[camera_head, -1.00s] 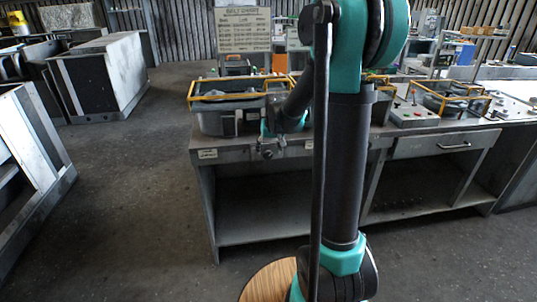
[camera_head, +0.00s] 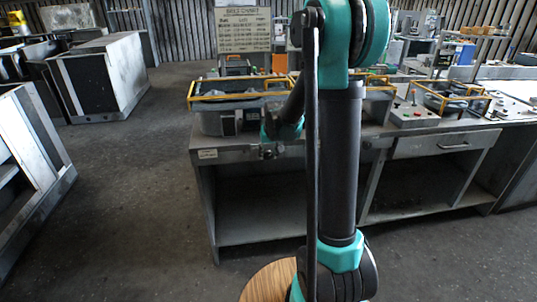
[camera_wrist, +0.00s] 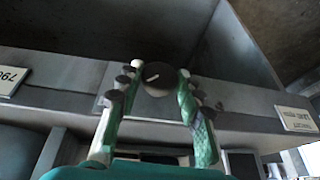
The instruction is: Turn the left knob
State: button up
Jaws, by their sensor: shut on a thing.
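A round dark knob (camera_wrist: 158,84) with a short white mark on its face sits on the front panel of the workbench, in the wrist view. My gripper (camera_wrist: 160,72) has its two green-and-grey fingers on either side of the knob and is shut on it. In the head view my gripper (camera_head: 268,152) is at the bench's front edge, small and partly merged with the arm, and the knob cannot be made out there. I cannot tell from these frames whether this is the left knob or how far it has turned.
The grey workbench (camera_head: 215,178) has open shelves below. A grey bin with a yellow frame (camera_head: 235,97) stands on top above my gripper. A control box (camera_head: 412,116) stands farther right. Inverted label plates (camera_wrist: 296,118) flank the knob.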

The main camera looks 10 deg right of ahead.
jog(key=shift+c, duration=1.1)
jog(key=shift+d+y, duration=0.1)
jog(key=shift+y, duration=0.2)
jog(key=y, duration=0.2)
jog(key=m+y, duration=0.1)
jog(key=y, duration=0.1)
jog(key=shift+d+f, duration=0.15)
jog(key=shift+d, duration=0.2)
jog(key=y, duration=0.1)
jog(key=m+y, duration=0.1)
jog(key=y, duration=0.1)
jog(key=shift+d+f, duration=0.15)
jog(key=shift+d, duration=0.05)
jog(key=shift+f+m+t+y, duration=0.15)
jog(key=shift+m+t+y, duration=0.2)
jog(key=shift+y, duration=1.25)
jog(key=o, duration=1.2)
jog(key=shift+c, duration=0.2)
